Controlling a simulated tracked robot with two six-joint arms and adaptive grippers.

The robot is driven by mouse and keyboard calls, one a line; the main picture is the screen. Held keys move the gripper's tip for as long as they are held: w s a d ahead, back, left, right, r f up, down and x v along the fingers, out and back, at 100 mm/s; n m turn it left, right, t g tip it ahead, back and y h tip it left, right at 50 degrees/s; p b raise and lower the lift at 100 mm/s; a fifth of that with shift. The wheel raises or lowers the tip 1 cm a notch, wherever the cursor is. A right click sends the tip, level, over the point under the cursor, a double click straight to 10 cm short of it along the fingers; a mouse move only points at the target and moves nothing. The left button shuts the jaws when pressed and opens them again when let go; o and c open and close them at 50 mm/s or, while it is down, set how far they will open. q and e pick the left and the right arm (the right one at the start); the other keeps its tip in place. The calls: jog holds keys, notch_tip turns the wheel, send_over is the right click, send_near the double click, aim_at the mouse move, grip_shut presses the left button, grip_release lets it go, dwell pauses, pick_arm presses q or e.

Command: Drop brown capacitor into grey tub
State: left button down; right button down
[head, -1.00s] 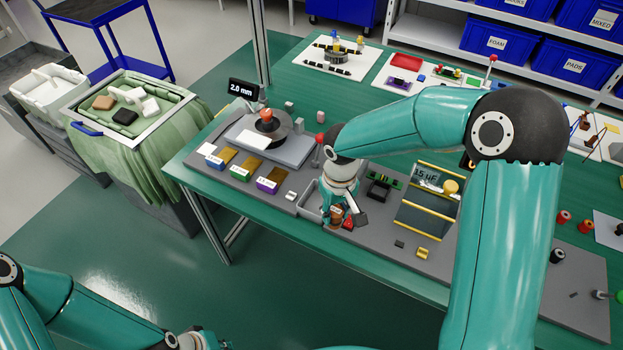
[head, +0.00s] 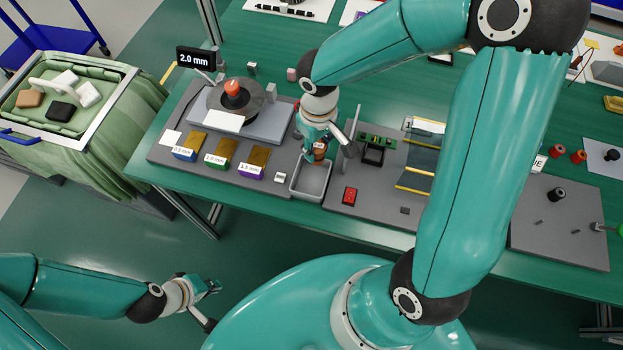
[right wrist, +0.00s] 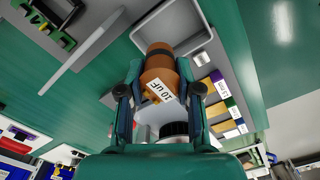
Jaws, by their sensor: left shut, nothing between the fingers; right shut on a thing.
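The brown capacitor (right wrist: 159,62), with a white "10 uF" label, is held between the fingers of my right gripper (right wrist: 160,92). In the head view, the capacitor (head: 320,148) shows at the tip of my right gripper (head: 318,153), at the back edge of the grey tub (head: 312,194). The tub's visible floor looks empty. In the right wrist view, the capacitor overlaps part of the tub (right wrist: 192,42); its exact height above the tub cannot be told. My left gripper (head: 208,292) is shut and empty, low at the front left, away from the table.
A red rocker switch (head: 349,195) lies right of the tub. Several labelled blocks, one purple (head: 250,172), stand left of it. A green circuit board (head: 377,141) and a clear panel (head: 424,155) stand to the right. A round device with an orange knob (head: 232,90) is behind left.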

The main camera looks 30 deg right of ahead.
jog(key=shift+f+b, duration=0.8)
jog(key=shift+f, duration=0.8)
jog(key=c, duration=0.7)
grip_release()
notch_tip(320, 180, up, 12)
jog(key=shift+s, duration=0.1)
